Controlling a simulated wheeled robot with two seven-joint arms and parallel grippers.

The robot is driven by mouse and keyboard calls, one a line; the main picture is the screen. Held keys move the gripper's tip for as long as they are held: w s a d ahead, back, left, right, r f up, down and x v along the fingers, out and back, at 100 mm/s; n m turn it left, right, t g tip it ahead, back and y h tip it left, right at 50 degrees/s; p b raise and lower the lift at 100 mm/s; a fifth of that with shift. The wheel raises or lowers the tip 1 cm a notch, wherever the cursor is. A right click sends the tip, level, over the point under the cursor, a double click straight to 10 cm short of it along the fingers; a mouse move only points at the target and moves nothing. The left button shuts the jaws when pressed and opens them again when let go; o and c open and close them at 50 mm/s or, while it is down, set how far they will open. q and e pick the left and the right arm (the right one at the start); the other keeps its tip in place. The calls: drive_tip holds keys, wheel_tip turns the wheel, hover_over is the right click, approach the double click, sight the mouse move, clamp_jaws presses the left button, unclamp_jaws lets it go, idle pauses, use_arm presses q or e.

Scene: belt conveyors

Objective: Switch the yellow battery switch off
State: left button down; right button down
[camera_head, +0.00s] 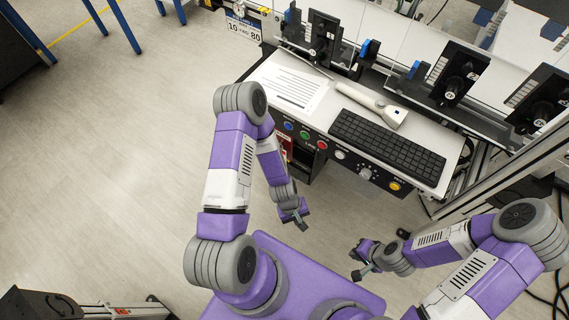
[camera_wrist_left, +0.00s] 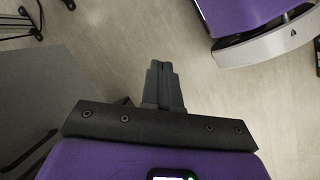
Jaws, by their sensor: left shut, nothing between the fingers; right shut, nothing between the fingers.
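A yellow-orange knob (camera_head: 394,186), which looks like the yellow battery switch, sits at the right end of the control panel on the front edge of the desk (camera_head: 436,176). Its on or off position is too small to tell. My left gripper (camera_head: 302,222) hangs below and left of the panel, apart from it. In the left wrist view its fingers (camera_wrist_left: 163,75) are together with nothing between them, over the floor. My right gripper (camera_head: 357,265) is shut and empty, low in front of the panel and apart from the knob.
On the desk lie a keyboard (camera_head: 388,146), a handheld scanner (camera_head: 372,102) and a paper sheet (camera_head: 290,88). A metal frame post (camera_head: 490,185) stands right.

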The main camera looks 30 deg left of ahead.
use_arm(q)
drive_tip(key=w+a+f+n+t+h, duration=0.1)
drive_tip(key=w+a+f+n+t, duration=0.15)
drive_tip(key=w+f+n, duration=0.7)
drive_tip(key=w+a+f+n+t+h, duration=0.1)
drive_tip(key=w+a+f+n+h, duration=0.2)
drive_tip(key=n, duration=1.4)
drive_tip(key=w+a+f+n+t+y, duration=0.2)
drive_tip(key=a+f+n+t+y, duration=0.1)
drive_tip(key=a+n, duration=0.5)
drive_tip(key=w+a+f+n+t+y, duration=0.3)
drive_tip(key=a+n+y, duration=0.1)
drive_tip(key=a+n, duration=0.5)
drive_tip(key=shift+w+a, duration=0.15)
drive_tip(key=shift+a, duration=0.35)
drive_tip(key=shift+f+n, duration=0.15)
drive_tip(key=shift+n, duration=0.1)
drive_tip(key=w+r+b+x, duration=0.2)
drive_tip(key=b+x, duration=0.7)
drive_tip(key=x, duration=0.4)
drive_tip(key=shift+b, duration=0.3)
